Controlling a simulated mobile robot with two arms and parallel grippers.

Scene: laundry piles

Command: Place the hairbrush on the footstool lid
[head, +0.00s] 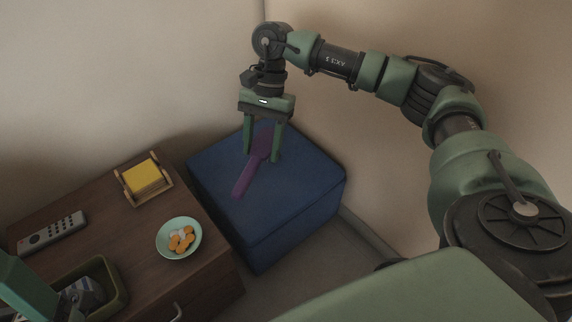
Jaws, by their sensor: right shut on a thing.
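The purple hairbrush (243,178) is in the head view, at the blue footstool. My right gripper (262,158) points down over the footstool and is shut on the hairbrush, with its fingers on either side of it. The brush's handle slants toward the lower left, and its head is partly behind the gripper. The footstool lid (302,186) is a flat blue top in the corner by the walls. I cannot tell whether the brush touches the lid. Part of my left arm shows at the lower left, but its fingertips are not clear.
A brown wooden cabinet (112,226) stands left of the footstool. On it are a grey remote (52,232), a yellow note pad in a wooden holder (146,178), a bowl of orange pieces (179,238) and an olive tray (118,290). Walls close in behind the footstool.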

